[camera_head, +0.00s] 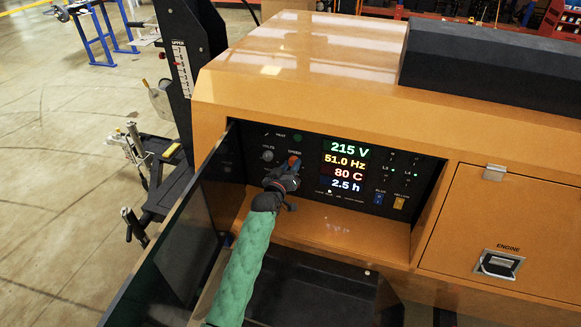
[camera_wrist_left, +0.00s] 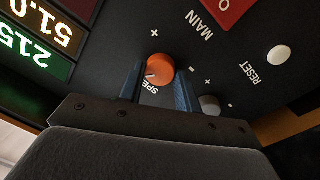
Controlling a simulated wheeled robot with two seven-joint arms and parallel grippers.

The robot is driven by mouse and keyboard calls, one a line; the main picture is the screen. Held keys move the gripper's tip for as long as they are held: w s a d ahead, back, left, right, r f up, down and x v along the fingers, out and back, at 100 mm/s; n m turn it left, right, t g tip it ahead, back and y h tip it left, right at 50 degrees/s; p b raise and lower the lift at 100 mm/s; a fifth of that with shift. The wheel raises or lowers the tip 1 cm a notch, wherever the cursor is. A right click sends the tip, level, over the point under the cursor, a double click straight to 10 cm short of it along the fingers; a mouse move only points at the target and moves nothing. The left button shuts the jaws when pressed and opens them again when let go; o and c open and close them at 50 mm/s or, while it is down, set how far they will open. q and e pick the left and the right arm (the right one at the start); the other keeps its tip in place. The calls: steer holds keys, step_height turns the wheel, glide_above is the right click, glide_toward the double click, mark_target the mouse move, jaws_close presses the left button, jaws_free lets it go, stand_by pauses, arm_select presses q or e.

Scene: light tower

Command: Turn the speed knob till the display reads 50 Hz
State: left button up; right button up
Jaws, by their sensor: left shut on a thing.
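The orange speed knob (camera_head: 294,161) is on the black control panel (camera_head: 312,150) in the recess of the orange machine. In the left wrist view the knob (camera_wrist_left: 159,68) sits between the two blue fingers of my left gripper (camera_wrist_left: 157,85), which is shut on it. In the head view my left gripper (camera_head: 289,172) reaches up to the knob and covers part of it. The display (camera_head: 345,166) reads 215 V, 51.0 Hz, 80 C and 2.5 h. My right gripper is not in view.
A grey volts knob (camera_head: 267,155) is left of the speed knob. Blue and yellow switches (camera_head: 399,202) are right of the display. An open dark door (camera_head: 178,245) stands at the left of the recess. A closed engine door (camera_head: 500,230) is at the right.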

mark_target(292, 164)
arm_select(q)
steer(key=n+b, duration=0.1)
steer(key=n, duration=0.2)
steer(key=shift+f, duration=0.1)
steer(key=n, duration=0.3)
steer(key=shift+n+t+b, duration=0.3)
steer(key=shift+b, duration=0.1)
steer(key=shift+n, duration=0.4)
steer(key=o, duration=1)
steer(key=shift+s+a+f, duration=0.1)
steer(key=shift+s+a+f+b, duration=0.1)
steer(key=shift+s+b, duration=0.2)
steer(key=shift+b, duration=0.05)
steer(key=b+v, duration=0.1)
steer(key=v, duration=0.1)
steer(key=shift+s+a+f, duration=0.1)
steer(key=shift+s, duration=0.15)
steer(key=shift+b+v, duration=0.8)
steer(key=shift+v, duration=1.4)
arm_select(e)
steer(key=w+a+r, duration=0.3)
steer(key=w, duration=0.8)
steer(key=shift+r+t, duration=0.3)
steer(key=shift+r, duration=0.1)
